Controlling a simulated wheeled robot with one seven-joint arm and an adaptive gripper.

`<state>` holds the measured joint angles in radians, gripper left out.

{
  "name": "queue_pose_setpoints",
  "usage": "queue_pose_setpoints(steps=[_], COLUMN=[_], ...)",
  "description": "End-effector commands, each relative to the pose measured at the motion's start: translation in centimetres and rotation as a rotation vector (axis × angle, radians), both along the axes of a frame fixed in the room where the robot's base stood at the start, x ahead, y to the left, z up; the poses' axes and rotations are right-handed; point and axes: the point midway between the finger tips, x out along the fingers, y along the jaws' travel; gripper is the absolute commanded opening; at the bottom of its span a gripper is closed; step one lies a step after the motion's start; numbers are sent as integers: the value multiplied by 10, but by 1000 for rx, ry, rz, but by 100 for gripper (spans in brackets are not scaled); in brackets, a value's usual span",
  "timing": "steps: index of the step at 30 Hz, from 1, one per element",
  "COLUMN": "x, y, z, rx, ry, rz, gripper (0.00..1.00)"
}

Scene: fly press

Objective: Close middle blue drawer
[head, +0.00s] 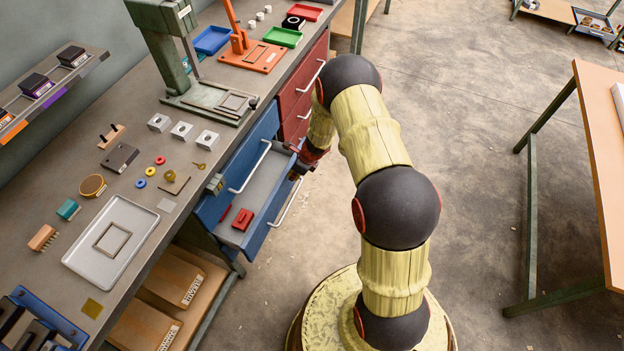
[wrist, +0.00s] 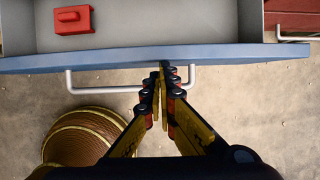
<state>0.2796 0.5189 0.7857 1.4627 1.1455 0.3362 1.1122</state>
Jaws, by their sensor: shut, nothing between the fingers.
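The middle blue drawer (head: 259,201) stands pulled out under the bench, with a blue front, a light grey inside and a pale bar handle (head: 285,203). A red block lies inside it (head: 242,219). In the wrist view the drawer's front edge (wrist: 220,54) runs across the top, with the handle (wrist: 95,90) below it. My gripper (wrist: 163,75) is shut and empty, its fingertips at the drawer front, over the handle bar; I cannot tell whether they touch. In the head view my gripper (head: 297,172) is at the drawer's far end, partly hidden by my arm.
Another blue drawer (head: 243,150) sits above, and red drawers (head: 302,95) stand beside it, all closed. The bench top (head: 130,185) holds a press, trays and small parts. Cardboard boxes (head: 170,280) lie below. Open floor (head: 470,150) lies to the right, before another table (head: 595,150).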

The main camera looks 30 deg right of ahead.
Motion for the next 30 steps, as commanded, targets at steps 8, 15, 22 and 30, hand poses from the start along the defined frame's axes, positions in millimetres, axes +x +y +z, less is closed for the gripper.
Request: queue_pose_setpoints(steps=[8, 15, 22, 30], x=[46, 65, 70, 70], y=[36, 50, 54, 53], z=[3, 1, 1, 0], rx=[0, -1, 0, 0], ry=[-1, 0, -1, -1], rz=[4, 2, 0, 0], gripper=[0, 0, 0, 0])
